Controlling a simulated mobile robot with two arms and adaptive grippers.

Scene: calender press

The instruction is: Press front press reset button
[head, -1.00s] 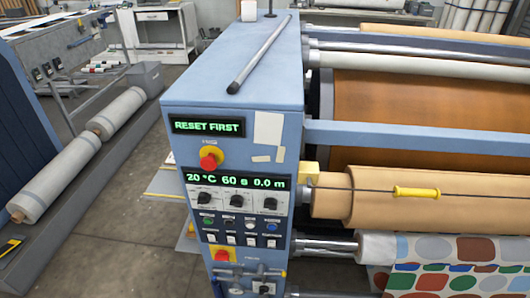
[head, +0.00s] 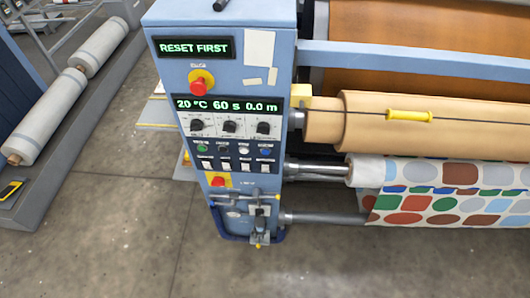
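The blue press cabinet (head: 165,100) stands in the middle of the head view, its front panel facing me. Its upper display (head: 194,48) reads "RESET FIRST". The lower display (head: 227,105) reads 20 °C, 60 s, 0.0 m. Below three black knobs is a row of small buttons: green (head: 202,149), black (head: 223,149), white (head: 244,149) and blue (head: 265,151). Their labels are too small to read, so I cannot tell which is reset. Red mushroom buttons on yellow sit above (head: 201,83) and below (head: 218,180). Neither gripper is in view.
Rollers with tan material (head: 365,120) and patterned fabric (head: 450,190) extend right from the cabinet. A yellow handle (head: 409,115) is on a cord there. Wrapped rolls (head: 45,120) lie at left. Concrete floor (head: 120,240) is clear in front and to the left.

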